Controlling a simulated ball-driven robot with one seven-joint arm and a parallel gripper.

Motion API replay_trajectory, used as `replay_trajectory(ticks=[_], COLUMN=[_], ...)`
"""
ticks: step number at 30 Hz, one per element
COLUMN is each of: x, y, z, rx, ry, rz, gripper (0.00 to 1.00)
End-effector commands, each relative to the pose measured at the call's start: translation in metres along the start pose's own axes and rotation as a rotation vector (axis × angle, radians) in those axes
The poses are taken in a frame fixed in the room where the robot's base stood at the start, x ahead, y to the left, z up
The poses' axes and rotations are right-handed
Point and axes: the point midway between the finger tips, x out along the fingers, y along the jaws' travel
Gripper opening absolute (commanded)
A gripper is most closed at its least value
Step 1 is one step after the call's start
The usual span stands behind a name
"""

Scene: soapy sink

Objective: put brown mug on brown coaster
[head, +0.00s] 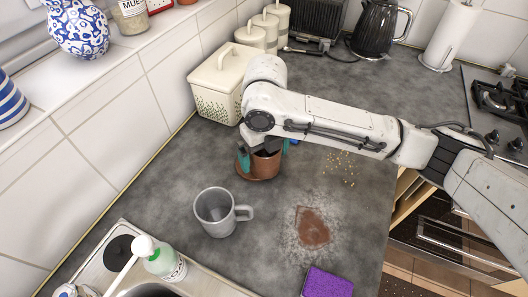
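The brown mug (265,165) is upright on the counter side of the sink, partly hidden under my gripper (265,155). A wider brown round edge, which looks like the brown coaster (258,179), shows right under the mug. My gripper points down over the mug, with one teal finger at its left side and the other at its right rear. I cannot tell whether the fingers press on the mug or stand just apart from it.
A grey mug (214,212) stands in front to the left. A reddish-brown patch with pale specks (312,228) lies to the right, near a purple sponge (328,283). Crumbs (341,167) lie right of the gripper. A cream canister (222,84) stands close behind.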

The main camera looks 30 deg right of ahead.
Motion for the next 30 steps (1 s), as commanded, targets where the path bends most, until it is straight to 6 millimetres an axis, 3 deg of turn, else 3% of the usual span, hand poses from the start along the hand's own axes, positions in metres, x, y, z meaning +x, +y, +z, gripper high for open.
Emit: replay_trajectory(ticks=[11,24,30], x=[-0.012,-0.096,-0.118], y=[0.0,0.001,0.0], z=[0.001,0.0,0.0], rx=[-0.001,-0.003,0.0], ry=[-0.002,-0.002,-0.001], rz=[0.001,-0.001,0.0], gripper=[1.0,1.0,1.0])
